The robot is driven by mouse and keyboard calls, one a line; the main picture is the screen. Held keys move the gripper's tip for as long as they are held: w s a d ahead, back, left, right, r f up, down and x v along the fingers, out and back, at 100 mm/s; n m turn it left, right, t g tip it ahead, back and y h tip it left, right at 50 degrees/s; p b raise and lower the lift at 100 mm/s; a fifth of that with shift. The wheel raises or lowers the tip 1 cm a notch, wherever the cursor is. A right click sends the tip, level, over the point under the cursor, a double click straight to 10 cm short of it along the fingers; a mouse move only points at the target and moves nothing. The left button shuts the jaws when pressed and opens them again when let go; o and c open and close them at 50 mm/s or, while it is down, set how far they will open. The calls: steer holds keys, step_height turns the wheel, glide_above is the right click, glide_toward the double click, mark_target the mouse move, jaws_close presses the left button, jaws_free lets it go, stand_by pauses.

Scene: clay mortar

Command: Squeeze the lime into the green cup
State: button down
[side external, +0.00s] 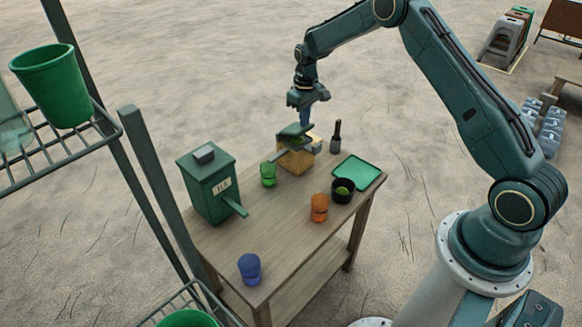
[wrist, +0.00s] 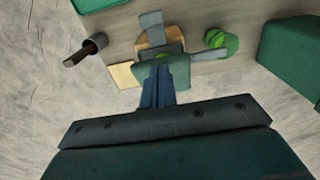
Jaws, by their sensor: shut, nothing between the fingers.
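The press, a wooden block (side external: 296,162) with a dark green hinged top (side external: 295,131), stands at the table's far end. My gripper (side external: 305,122) is shut, points down and is just above the press top; I cannot tell whether it touches. In the wrist view my shut fingertips (wrist: 158,66) overlap the press (wrist: 150,36). A bright green patch, possibly the lime, shows there beside them. The green cup (side external: 268,174) is left of the block; it also shows in the wrist view (wrist: 221,42), by the end of a grey flat piece.
A green box (side external: 209,187) with a spout stands at the left. A black bowl (side external: 343,194) holding something green, a green tray (side external: 370,174), an orange cup (side external: 319,208) and a blue cup (side external: 249,268) are on the table. A dark-handled grey holder (side external: 336,146) stands right of the press.

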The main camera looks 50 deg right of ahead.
steer(key=shift+r, duration=2.15)
steer(key=shift+a+r, duration=0.1)
steer(key=shift+r, duration=0.15)
steer(key=s+a+r+t, duration=0.1)
steer(key=s+a+r, duration=0.3)
steer(key=s+r, duration=0.5)
steer(key=s+a+r+t, duration=0.2)
steer(key=s+a+r, duration=0.35)
steer(key=r, duration=0.65)
steer(key=s+a+r+t, duration=0.1)
steer(key=s+a, duration=0.1)
steer(key=s, duration=0.9)
steer(key=s+a+t, duration=0.1)
steer(key=s+a, duration=0.1)
steer(key=s, duration=1)
steer(key=shift+s+a+r+t, duration=0.15)
steer(key=shift+r+t, duration=0.15)
steer(key=shift+r, duration=0.05)
